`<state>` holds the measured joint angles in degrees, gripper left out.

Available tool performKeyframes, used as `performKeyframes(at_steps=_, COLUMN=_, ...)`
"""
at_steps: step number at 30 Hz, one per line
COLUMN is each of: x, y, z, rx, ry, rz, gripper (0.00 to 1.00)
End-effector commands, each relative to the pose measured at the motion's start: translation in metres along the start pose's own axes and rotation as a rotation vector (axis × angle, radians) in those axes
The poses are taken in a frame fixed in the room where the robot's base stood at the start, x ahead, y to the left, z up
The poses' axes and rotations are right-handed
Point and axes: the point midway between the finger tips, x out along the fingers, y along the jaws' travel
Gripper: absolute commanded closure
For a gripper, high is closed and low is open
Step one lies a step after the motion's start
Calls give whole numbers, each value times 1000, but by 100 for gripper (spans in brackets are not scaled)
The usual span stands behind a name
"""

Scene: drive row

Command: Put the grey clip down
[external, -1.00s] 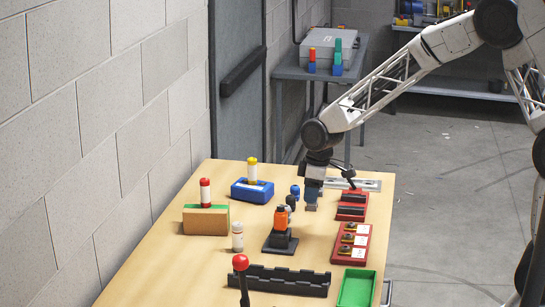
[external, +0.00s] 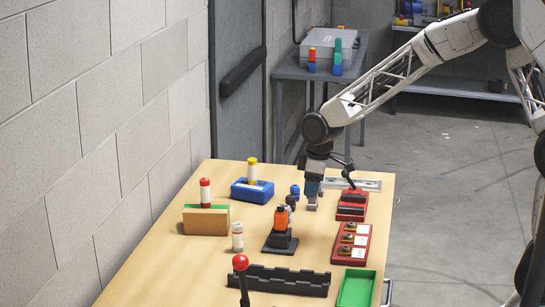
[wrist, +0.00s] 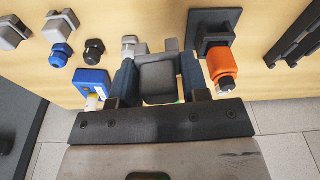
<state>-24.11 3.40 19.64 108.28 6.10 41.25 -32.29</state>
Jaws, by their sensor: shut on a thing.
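The grey clip (wrist: 158,80) is a dark grey block in the wrist view, held between the two blue-padded fingers of my gripper (wrist: 157,86). In the external view my gripper (external: 312,203) points down over the far right part of the table, left of the red trays. A small grey part shows at its tips, at or close to the tabletop; I cannot tell whether it touches. The underside of the clip is hidden.
An orange-topped part on a black base (external: 280,235) stands near my gripper. A blue box (external: 252,191), a red tray with dark pieces (external: 351,205), a red tray with labels (external: 350,244), a green tray (external: 356,288) and a black rack (external: 283,281) share the table (external: 170,262).

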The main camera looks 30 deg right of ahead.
Motion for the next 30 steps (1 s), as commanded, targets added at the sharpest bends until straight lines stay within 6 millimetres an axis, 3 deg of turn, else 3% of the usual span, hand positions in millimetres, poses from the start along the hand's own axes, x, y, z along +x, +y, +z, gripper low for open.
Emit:
performKeyframes(at_steps=7, x=-35, y=0, z=-5, rx=-1, ry=2, rz=1, gripper=82)
performKeyframes(at_steps=14, x=-32, y=-14, z=-33, rx=-48, ry=0, rz=-7, gripper=82)
performKeyframes(at_steps=20, x=-28, y=-36, z=-70, rx=-111, ry=0, rz=-17, gripper=82)
performKeyframes(at_steps=30, x=-17, y=-102, z=-158, rx=-274, ry=0, rz=-41, gripper=82)
